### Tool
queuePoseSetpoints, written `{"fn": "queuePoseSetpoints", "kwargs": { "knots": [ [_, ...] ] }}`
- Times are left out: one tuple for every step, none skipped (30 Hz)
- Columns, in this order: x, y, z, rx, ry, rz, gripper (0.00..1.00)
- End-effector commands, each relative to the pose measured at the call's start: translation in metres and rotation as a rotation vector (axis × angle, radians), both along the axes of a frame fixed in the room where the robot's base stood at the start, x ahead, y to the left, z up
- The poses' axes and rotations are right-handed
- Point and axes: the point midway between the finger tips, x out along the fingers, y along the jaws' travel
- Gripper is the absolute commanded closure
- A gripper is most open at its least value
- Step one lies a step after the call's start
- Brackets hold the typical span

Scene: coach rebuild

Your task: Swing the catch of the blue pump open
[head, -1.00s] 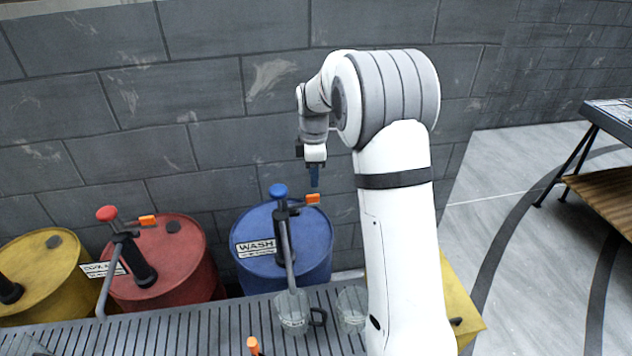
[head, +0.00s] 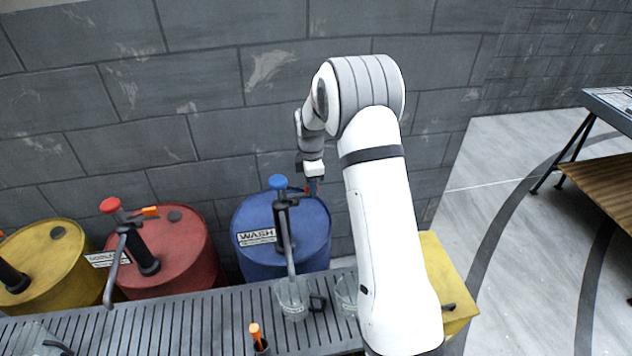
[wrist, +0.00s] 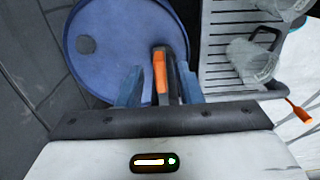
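The blue pump (head: 281,215) has a blue knob on top and stands on the blue drum labelled WASH (head: 255,268). Its orange catch (wrist: 160,72) shows in the wrist view next to the black pump body; in the head view it is mostly hidden by my gripper. My gripper (head: 313,187) is just right of the pump head, pointing down. In the wrist view its two blue fingers (wrist: 159,84) are apart, with the catch and part of the black pump between them in the picture. I cannot tell whether either finger touches the catch.
A red drum (head: 200,250) with a red-knobbed pump (head: 135,240) and a yellow drum (head: 45,262) stand to the left. Glass mugs (head: 293,298) stand on the slatted counter (head: 190,325) in front. The brick wall is close behind the drums.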

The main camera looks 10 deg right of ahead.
Motion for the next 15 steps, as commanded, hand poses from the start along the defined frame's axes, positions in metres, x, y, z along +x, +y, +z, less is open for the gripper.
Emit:
{"fn": "queuePoseSetpoints", "kwargs": {
  "knots": [
    [0.0000,0.0001,-0.0001,0.000,0.000,0.000,0.67],
    [0.0000,0.0002,-0.0001,0.000,0.000,0.000,0.67],
    [-0.0001,0.0002,0.0000,0.000,0.000,0.000,0.68],
    [-0.0001,0.0003,0.0000,0.000,0.000,0.000,0.71],
    [-0.0001,0.0003,0.0000,0.000,0.000,0.000,0.73],
    [-0.0001,0.0003,0.0001,0.000,0.000,0.000,0.76],
    [-0.0001,0.0003,0.0001,0.000,0.000,0.000,0.79],
    [-0.0001,0.0003,0.0001,0.000,0.000,0.000,0.81],
    [-0.0001,0.0004,0.0002,0.000,0.000,0.000,0.84],
    [-0.0001,0.0004,0.0002,0.000,0.000,0.000,0.87],
    [-0.0001,0.0004,0.0002,0.000,0.000,0.000,0.89],
    [-0.0001,0.0005,0.0002,0.000,0.000,0.000,0.93],
    [-0.0001,0.0005,0.0002,0.000,0.000,0.000,0.95],
    [0.0000,0.0005,0.0003,0.000,0.000,0.001,0.98],
    [0.0000,0.0006,0.0003,0.000,0.000,0.001,1.00]
  ]
}}
